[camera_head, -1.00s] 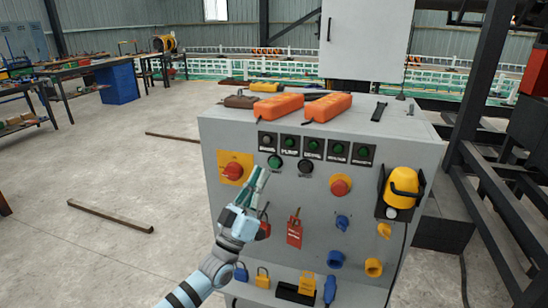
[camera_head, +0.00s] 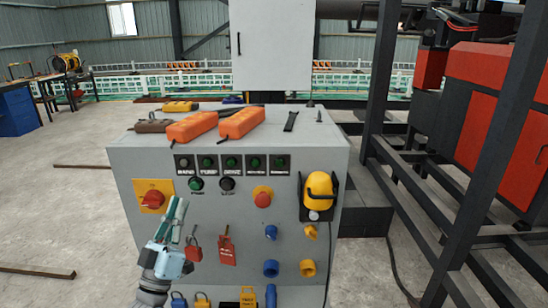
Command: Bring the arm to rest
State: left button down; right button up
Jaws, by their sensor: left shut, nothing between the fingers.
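My left gripper (camera_head: 177,212) comes up from the lower left, its teal fingers together with nothing between them. It is in front of the grey control cabinet (camera_head: 325,150), below and right of the red rotary switch (camera_head: 153,200) on its yellow plate. A red padlock (camera_head: 194,249) and a red tag (camera_head: 227,248) are just right of the gripper. I cannot tell how far the fingers are from the panel. My right gripper is not in view.
Two orange pendants (camera_head: 242,122) and a yellow device (camera_head: 180,106) lie on the cabinet top. A yellow headset (camera_head: 320,187) hangs at the panel's right. Dark steel framework (camera_head: 430,210) and a red machine (camera_head: 495,130) stand at right. Open floor (camera_head: 60,215) lies left, with steel bars.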

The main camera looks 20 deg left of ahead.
pick_arm(q)
jog(key=d+f+m+g+h, duration=0.35)
jog(key=d+f+g, duration=0.45)
jog(key=f, duration=0.4)
jog(key=s+d+f+m+g+y, duration=0.1)
jog(key=s+d+f+g, duration=0.2)
jog(key=f, duration=0.3)
jog(key=s+d+f+m+g, duration=0.1)
jog(key=s+d+f+g, duration=0.15)
jog(key=f, duration=0.25)
jog(key=s+f+g+y, duration=0.1)
jog(key=s+f+g, duration=0.3)
jog(key=s, duration=0.6)
jog(key=s+f+g+y, duration=0.2)
jog(key=s+f+g, duration=0.25)
jog(key=s, duration=0.45)
notch_tip(320, 180, down, 14)
jog(key=a+g, duration=0.2)
jog(key=s+f+g, duration=0.1)
jog(key=s+f, duration=1.5)
jog(key=f, duration=0.2)
jog(key=shift+s+a+f+n, duration=0.15)
jog(key=shift+s+a+n, duration=0.15)
jog(key=shift+a+n, duration=0.15)
